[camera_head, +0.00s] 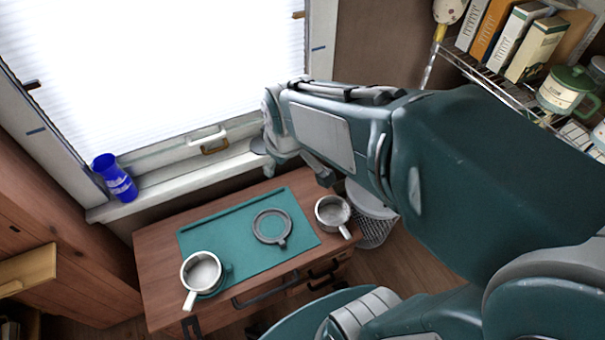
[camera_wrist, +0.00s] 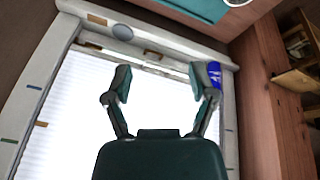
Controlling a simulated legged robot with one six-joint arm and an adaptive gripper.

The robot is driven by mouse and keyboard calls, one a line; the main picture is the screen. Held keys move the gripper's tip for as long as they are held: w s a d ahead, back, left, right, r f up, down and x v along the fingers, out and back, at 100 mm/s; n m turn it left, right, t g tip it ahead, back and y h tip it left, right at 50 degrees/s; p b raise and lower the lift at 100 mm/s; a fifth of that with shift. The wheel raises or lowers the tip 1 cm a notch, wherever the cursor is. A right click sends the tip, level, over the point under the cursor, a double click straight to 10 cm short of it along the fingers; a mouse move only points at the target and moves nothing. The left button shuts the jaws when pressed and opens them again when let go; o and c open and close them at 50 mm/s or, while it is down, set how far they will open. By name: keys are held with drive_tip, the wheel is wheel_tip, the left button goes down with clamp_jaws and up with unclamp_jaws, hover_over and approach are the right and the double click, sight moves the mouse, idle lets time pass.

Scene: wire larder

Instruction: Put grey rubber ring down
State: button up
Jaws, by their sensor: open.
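The grey rubber ring (camera_head: 282,242) lies flat on a teal mat (camera_head: 215,240) on the wooden cabinet top, in the head view. It has a small tab on its near side. Nothing touches it. My gripper (camera_wrist: 162,82) is open and empty in the wrist view, with its two fingers spread wide in front of the bright window blind. In the head view my arm reaches toward the window, and the gripper end is partly hidden by my own wrist. It is up by the sill, apart from the ring. The ring is not visible in the wrist view.
A pale mug (camera_head: 201,272) stands at the mat's left front corner, another mug (camera_head: 332,212) to its right. A blue tumbler (camera_head: 114,178) and a grey disc (camera_head: 260,146) are on the windowsill (camera_head: 160,193). A wire basket (camera_head: 374,230) stands right of the cabinet. Wire shelving (camera_head: 490,78) holds boxes.

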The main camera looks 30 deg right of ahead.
drive_tip(key=s+r+m+t, duration=0.1)
drive_tip(key=s+r+m, duration=0.4)
drive_tip(key=s, duration=0.5)
drive_tip(key=shift+s+r+t, duration=0.25)
drive_tip(key=shift+r+t, duration=0.05)
drive_tip(key=shift+r, duration=0.2)
